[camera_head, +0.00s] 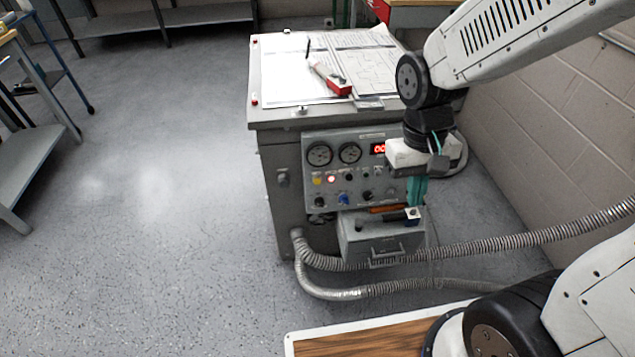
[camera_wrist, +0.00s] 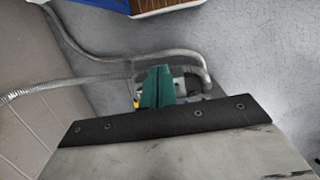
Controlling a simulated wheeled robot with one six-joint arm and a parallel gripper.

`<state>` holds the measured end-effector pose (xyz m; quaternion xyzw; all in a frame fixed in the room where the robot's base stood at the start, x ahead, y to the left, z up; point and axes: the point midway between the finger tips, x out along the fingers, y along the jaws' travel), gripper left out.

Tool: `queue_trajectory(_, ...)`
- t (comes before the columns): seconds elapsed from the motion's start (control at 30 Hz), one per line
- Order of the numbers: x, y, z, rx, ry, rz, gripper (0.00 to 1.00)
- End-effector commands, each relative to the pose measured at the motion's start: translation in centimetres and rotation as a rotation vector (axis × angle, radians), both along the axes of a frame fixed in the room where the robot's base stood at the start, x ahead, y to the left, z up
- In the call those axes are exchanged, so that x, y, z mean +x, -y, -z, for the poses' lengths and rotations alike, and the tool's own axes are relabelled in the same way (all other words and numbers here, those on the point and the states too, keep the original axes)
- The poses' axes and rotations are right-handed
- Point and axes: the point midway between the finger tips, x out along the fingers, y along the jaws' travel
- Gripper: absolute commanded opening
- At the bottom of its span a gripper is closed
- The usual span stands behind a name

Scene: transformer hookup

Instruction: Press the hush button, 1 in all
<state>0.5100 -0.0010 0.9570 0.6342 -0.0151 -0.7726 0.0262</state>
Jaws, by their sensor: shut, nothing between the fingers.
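The grey cabinet's control panel (camera_head: 345,160) carries two round dials, a red digital display (camera_head: 378,149) and several small buttons and knobs. I cannot read labels, so I cannot tell which is the hush button. My gripper (camera_head: 416,192) points down at the panel's right side and hides part of it. Its green fingers are together and empty; they also show in the wrist view (camera_wrist: 157,88), where the panel's buttons cannot be made out.
A grey box (camera_head: 365,238) holding tools juts out below the panel. Ribbed hoses (camera_head: 450,250) run low from the cabinet to the right. Papers and a red-and-white tool (camera_head: 333,82) lie on the cabinet top. A block wall (camera_head: 530,150) stands right; the floor at left is clear.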

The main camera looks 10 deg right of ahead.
Motion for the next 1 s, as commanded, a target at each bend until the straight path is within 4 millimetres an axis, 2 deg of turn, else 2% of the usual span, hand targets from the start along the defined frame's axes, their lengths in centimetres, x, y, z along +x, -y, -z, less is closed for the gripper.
queue_trajectory(0.03,0.7,-0.3,1.6,-0.007,-0.005,0.011,0.0)
queue_trajectory(0.3,4.7,-2.1,9.9,-0.03,0.058,0.115,0.0)
queue_trajectory(0.57,7.6,-4.4,18.7,-0.011,0.167,0.264,0.0)
queue_trajectory(0.8,10.0,-7.1,26.6,0.086,0.313,0.473,0.0)
queue_trajectory(0.9,11.5,-8.6,29.2,0.173,0.394,0.597,0.0)
queue_trajectory(1.0,13.5,-10.0,30.0,0.283,0.477,0.726,0.0)
